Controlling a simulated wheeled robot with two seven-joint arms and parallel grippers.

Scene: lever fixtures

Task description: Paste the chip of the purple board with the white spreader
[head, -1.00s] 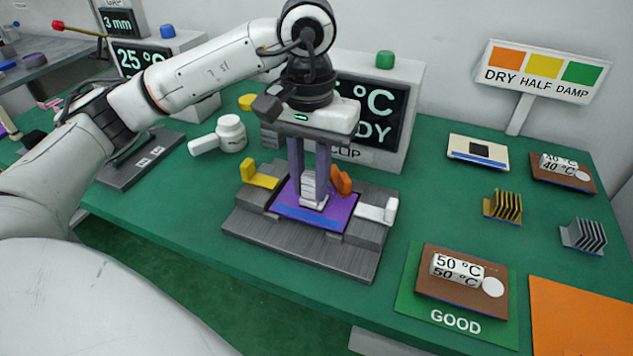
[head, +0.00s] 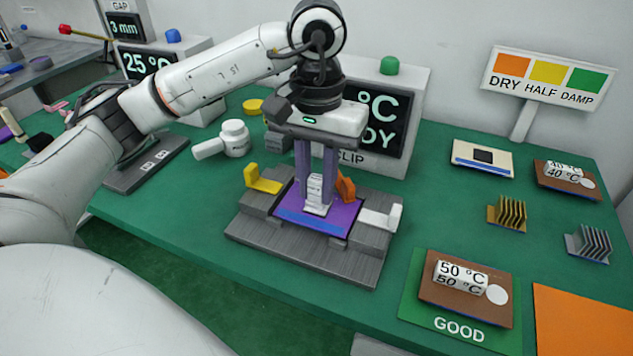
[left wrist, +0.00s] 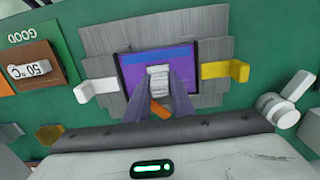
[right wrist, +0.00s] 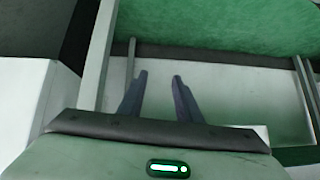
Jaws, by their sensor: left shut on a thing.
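The purple board (head: 335,217) lies flat in a grey clamp fixture (head: 300,255) on the green table; it also shows in the left wrist view (left wrist: 133,68). My left gripper (head: 316,178) points down over the board, shut on the small white spreader (head: 317,193). The spreader stands upright between the fingers, its foot at or just above the middle of the board; I cannot tell whether it touches. It also shows in the left wrist view (left wrist: 159,80). The board's chip is hidden under the spreader. My right gripper (right wrist: 161,75) is open and empty, away from the fixture.
Yellow (head: 264,180), orange (head: 346,187) and white (head: 382,218) levers surround the board. Behind stands a display box (head: 415,95). A white bottle-like thing (head: 235,138) lies left. Right are a cream board (head: 468,165), heat sinks (head: 507,214) and a brown board (head: 445,298) on the GOOD mat.

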